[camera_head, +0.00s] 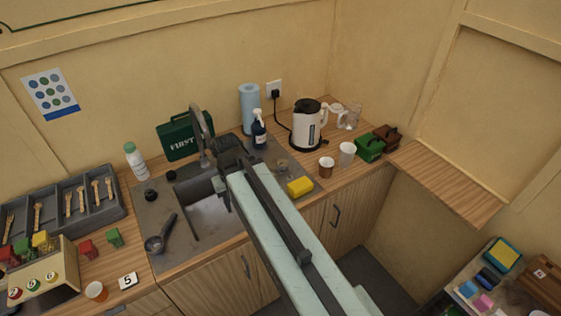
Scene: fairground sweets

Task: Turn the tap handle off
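The grey tap (201,134) rises behind the sink basin (204,214), its curved spout standing upright. My arm reaches in from the bottom right over the sink's right side. My dark gripper (226,157) is just right of the tap and overlaps its lower part in the picture. I cannot tell whether it touches the tap. The tap handle cannot be made out clearly; the gripper may hide it. The gripper's fingers are too small and dark to show whether they are open or shut. No running water can be made out.
A green first aid box (183,137), blue spray bottle (259,130) and blue paper roll (249,106) stand behind the sink. A yellow sponge (300,187) lies right of my arm. A black scoop (161,236) lies left of the basin. A kettle (307,124) stands further right.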

